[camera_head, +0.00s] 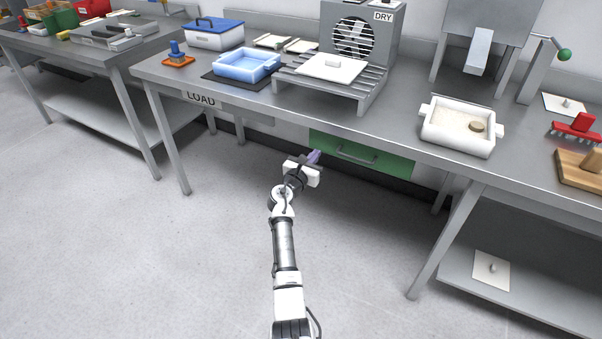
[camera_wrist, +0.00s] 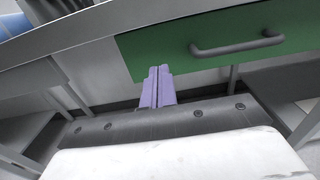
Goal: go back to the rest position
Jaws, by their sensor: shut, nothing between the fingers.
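My gripper (camera_head: 315,157) is in front of the workbench, below the height of its top, near the left part of the green drawer (camera_head: 375,160). In the wrist view its two purple fingers (camera_wrist: 158,86) are shut together with nothing between them. They point toward the lower left of the green drawer front (camera_wrist: 150,55), which has a grey bar handle (camera_wrist: 238,45). I cannot tell whether the fingertips touch the drawer. My arm reaches forward from the bottom of the head view over open floor.
The steel workbench (camera_head: 240,105) has a blue tray (camera_head: 246,66), a slatted rack with a white plate (camera_head: 332,67) before the dryer (camera_head: 362,38), and a white tub (camera_head: 458,128). A bench leg (camera_head: 445,245) and lower shelf stand at right. The floor (camera_head: 170,260) around my arm is clear.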

